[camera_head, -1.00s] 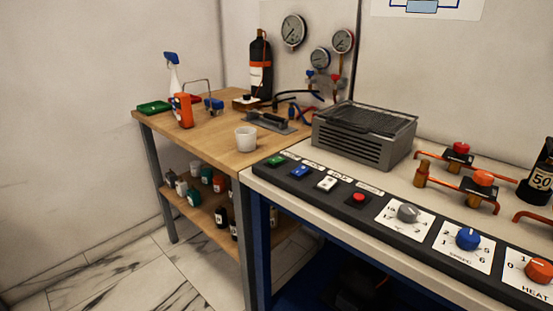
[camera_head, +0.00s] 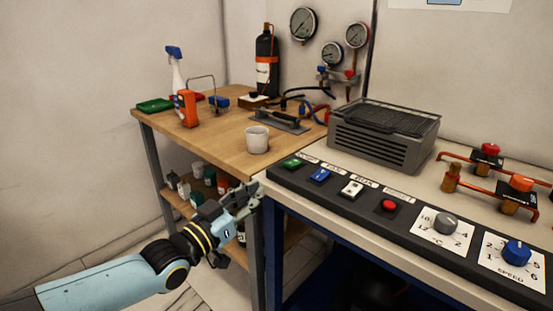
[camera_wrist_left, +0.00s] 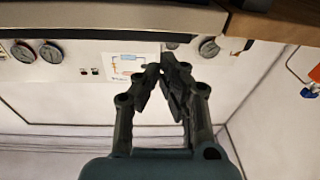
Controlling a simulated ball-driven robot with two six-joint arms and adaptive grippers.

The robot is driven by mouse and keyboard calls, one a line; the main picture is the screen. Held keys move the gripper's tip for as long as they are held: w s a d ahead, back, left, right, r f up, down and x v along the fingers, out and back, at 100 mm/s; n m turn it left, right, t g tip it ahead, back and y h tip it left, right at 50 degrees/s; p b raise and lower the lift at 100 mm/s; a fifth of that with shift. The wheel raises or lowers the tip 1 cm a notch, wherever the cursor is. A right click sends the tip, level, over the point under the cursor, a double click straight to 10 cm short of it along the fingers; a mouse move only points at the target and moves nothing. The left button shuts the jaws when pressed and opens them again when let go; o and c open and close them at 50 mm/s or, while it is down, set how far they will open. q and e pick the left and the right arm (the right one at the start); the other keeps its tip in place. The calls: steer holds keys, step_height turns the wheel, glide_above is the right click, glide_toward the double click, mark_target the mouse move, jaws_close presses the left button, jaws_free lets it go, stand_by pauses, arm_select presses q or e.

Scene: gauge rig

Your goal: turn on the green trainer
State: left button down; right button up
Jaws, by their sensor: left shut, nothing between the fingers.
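The green rocker switch (camera_head: 293,163) sits at the left end of the dark control strip (camera_head: 330,189) on the bench's front edge. A blue switch (camera_head: 320,174), a white switch (camera_head: 351,188) and a red button (camera_head: 389,205) follow to its right. Their labels are too small to read. My left gripper (camera_head: 254,192) is shut and empty, left of and lower in the picture than the green switch, apart from it. Its closed fingers (camera_wrist_left: 163,75) also show in the left wrist view; I cannot make out the switch there. My right gripper is not in view.
A white cup (camera_head: 257,140) stands near the wooden table's (camera_head: 205,138) right end, beyond my gripper. A grey vented unit (camera_head: 383,135) stands behind the strip. Grey (camera_head: 447,224) and blue (camera_head: 516,252) knobs lie to the right. Space above the switches looks clear.

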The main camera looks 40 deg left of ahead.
arm_select(q)
step_height(320, 180, up, 6)
steer(key=w+m+t+h, duration=0.1)
steer(key=shift+w+a, duration=0.15)
steer(key=shift+a, duration=0.1)
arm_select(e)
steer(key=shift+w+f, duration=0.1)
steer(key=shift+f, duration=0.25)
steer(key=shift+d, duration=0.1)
arm_select(q)
steer(key=r+b, duration=0.2)
glide_above(284, 173)
steer(key=shift+w, duration=0.2)
step_height(284, 173, down, 2)
steer(key=shift+f+b, duration=0.25)
steer(key=shift+b, duration=0.1)
steer(key=shift+s+f, duration=0.1)
steer(key=shift+f, duration=0.65)
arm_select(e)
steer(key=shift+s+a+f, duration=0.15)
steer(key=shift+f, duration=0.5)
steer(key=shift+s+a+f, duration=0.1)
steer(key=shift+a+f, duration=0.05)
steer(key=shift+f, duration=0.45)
